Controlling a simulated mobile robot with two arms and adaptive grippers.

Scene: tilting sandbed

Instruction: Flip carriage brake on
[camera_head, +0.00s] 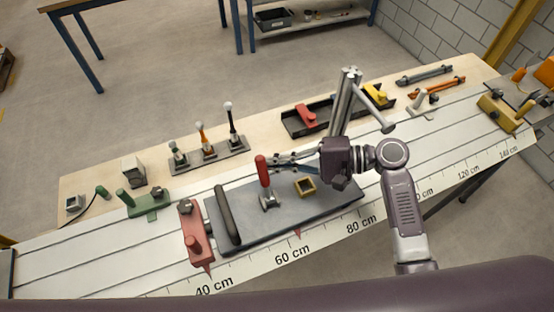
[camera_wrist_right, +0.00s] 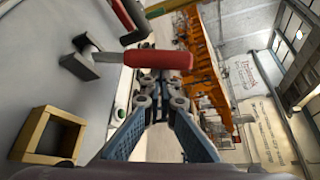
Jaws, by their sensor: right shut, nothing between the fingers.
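The carriage (camera_head: 290,225) is a dark grey plate on the white scaled track. Its brake lever has a red handle (camera_head: 261,168), standing roughly upright above a metal base (camera_head: 268,200). My right gripper (camera_head: 276,160) is shut and empty, its fingertips just right of the upper part of the handle. In the wrist view the right gripper (camera_wrist_right: 155,84) points at the red handle (camera_wrist_right: 162,60), which lies right in front of the tips. I cannot tell whether they touch. My left gripper is not in view.
A black bar handle (camera_head: 227,214) and a hollow yellow block (camera_head: 305,185) sit on the carriage. A red stop (camera_head: 195,236) is on the track at the carriage's left end. Behind the track stand several levers on a strip (camera_head: 209,152) and a black tray (camera_head: 293,122).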

